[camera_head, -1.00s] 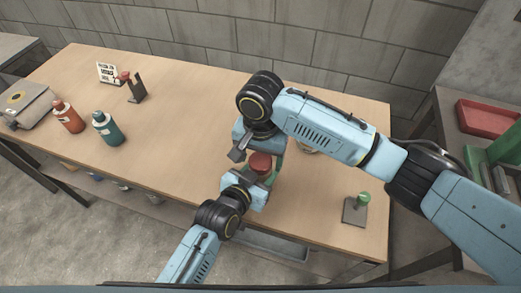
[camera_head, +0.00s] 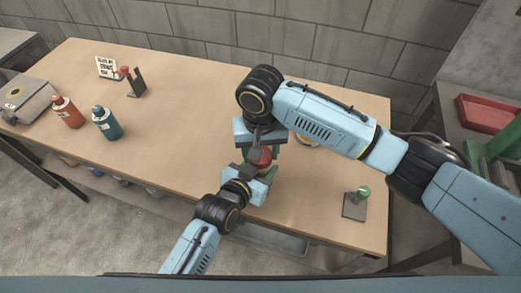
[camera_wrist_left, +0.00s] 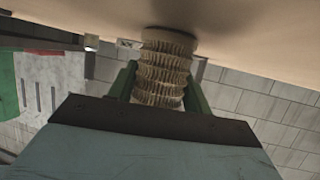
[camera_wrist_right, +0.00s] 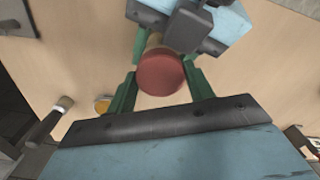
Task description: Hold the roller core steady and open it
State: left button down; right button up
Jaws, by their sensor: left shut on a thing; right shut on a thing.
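The roller core is a ribbed beige cylinder (camera_wrist_left: 165,70) with a red round cap (camera_wrist_right: 160,74). The cap (camera_head: 263,155) also shows in the head view, partly covered by my right gripper. My left gripper (camera_head: 262,178) is shut on the ribbed body, one green finger on each side in the left wrist view. My right gripper (camera_head: 263,142) is shut on the red cap, green fingers at both sides of it in the right wrist view. The ribbed body is mostly hidden in the head view, between the two grippers. I cannot tell whether the cap has loosened.
A red bottle (camera_head: 68,112) and a green bottle (camera_head: 106,123) stand on the left of the wooden table (camera_head: 180,130). A small stand with a green knob (camera_head: 364,193) is at the right. A yellow round thing (camera_wrist_right: 102,104) lies near my right gripper. The table's middle left is clear.

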jog(key=shift+n, duration=0.9)
jog(key=o, duration=1.1)
jog(key=shift+c, duration=0.2)
